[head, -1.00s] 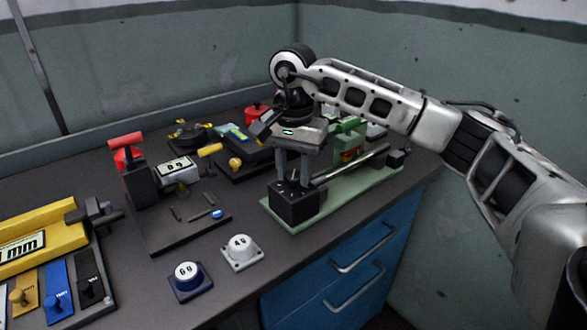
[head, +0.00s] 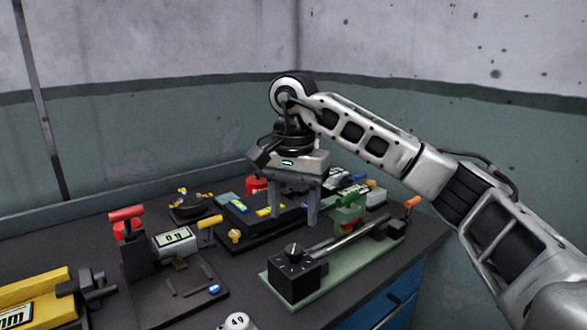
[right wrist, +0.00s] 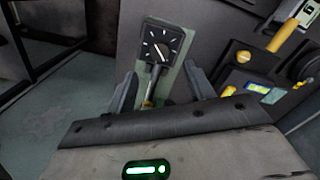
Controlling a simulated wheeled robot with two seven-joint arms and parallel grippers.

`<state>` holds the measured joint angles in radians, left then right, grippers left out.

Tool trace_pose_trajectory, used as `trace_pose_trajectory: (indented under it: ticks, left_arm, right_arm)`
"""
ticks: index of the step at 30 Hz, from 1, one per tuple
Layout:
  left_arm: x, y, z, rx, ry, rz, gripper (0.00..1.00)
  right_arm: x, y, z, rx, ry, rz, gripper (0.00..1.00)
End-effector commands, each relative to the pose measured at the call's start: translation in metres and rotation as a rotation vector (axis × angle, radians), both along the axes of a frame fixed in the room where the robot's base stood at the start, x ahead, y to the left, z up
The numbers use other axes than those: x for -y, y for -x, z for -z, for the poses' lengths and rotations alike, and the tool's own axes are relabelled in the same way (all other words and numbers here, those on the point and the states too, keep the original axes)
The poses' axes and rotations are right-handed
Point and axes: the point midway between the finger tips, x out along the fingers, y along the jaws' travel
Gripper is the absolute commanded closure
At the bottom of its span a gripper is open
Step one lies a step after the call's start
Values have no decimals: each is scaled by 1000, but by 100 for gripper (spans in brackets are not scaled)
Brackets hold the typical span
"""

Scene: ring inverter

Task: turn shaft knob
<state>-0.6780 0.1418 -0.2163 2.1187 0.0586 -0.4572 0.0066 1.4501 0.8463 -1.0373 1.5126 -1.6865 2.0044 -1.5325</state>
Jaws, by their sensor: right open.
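My right gripper (head: 294,217) is open and empty, fingers pointing down, above and apart from the knob. In the right wrist view, the knob (right wrist: 157,47) with its white tick marks lies beyond and between the open fingers (right wrist: 162,88). My left gripper is not in view.
A yellow gauge (head: 40,300) is at the far left. Other small fixtures crowd behind the gripper. Blue drawers (head: 385,305) are below the bench edge.

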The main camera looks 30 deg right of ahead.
Motion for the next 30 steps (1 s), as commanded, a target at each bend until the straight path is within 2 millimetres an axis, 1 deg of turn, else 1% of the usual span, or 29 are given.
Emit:
trace_pose_trajectory:
  ticks: [1, 3, 7, 11, 16, 30]
  left_arm:
    - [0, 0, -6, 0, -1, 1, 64]
    - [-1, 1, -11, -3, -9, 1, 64]
    - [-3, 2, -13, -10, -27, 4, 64]
    - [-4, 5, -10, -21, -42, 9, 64]
    - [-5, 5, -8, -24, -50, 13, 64]
    - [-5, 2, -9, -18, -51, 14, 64]
  right_arm:
    - [0, -1, -18, 5, 0, 0, 47]
    - [0, 0, -35, 5, 2, 1, 47]
    - [0, 0, -60, 4, 1, 1, 47]
    - [0, 0, -75, 2, 0, -1, 47]
    - [0, 0, -82, 1, -1, -1, 47]
    - [0, 0, -82, -1, -1, -1, 47]
